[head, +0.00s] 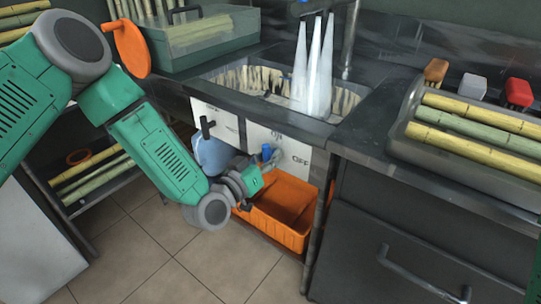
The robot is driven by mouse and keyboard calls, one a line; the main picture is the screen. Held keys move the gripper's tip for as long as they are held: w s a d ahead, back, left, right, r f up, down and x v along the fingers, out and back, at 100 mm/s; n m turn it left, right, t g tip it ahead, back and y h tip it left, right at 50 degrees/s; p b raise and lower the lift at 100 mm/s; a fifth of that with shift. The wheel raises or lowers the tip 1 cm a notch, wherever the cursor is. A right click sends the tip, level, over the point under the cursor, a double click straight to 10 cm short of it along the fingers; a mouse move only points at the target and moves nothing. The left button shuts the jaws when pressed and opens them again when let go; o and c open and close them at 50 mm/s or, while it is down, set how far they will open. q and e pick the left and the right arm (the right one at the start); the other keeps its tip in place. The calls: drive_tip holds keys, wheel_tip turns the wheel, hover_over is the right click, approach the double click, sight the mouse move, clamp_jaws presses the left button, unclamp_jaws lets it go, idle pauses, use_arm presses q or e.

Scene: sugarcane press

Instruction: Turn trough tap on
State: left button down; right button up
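The trough (335,117) is set into the dark counter, with white panels on its front. The right panel (300,158) has an OFF label and a second label that reads like ON. A small blue part (267,152), perhaps the tap handle, shows in front of this panel. A dark T-shaped handle (207,128) sits on the left panel. My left gripper (270,164) is at the end of the green arm, close to the blue part. Its fingers are small and partly hidden, so I cannot tell open from shut or whether they touch. My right gripper is out of view.
An orange crate (290,232) stands under the trough, below my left gripper. A bluish container (213,155) hangs behind my arm. A tray of canes (420,134) is on the right counter. Drawers (425,250) stand below it. The tiled floor is clear at lower left.

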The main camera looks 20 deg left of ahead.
use_arm(q)
drive_tip(key=shift+a+n, duration=0.1)
drive_tip(key=shift+n, duration=1.2)
drive_tip(key=c, duration=1.3)
unclamp_jaws()
drive_tip(key=shift+c, duration=0.2)
drive_tip(key=v, duration=1.2)
drive_tip(key=shift+f, duration=0.1)
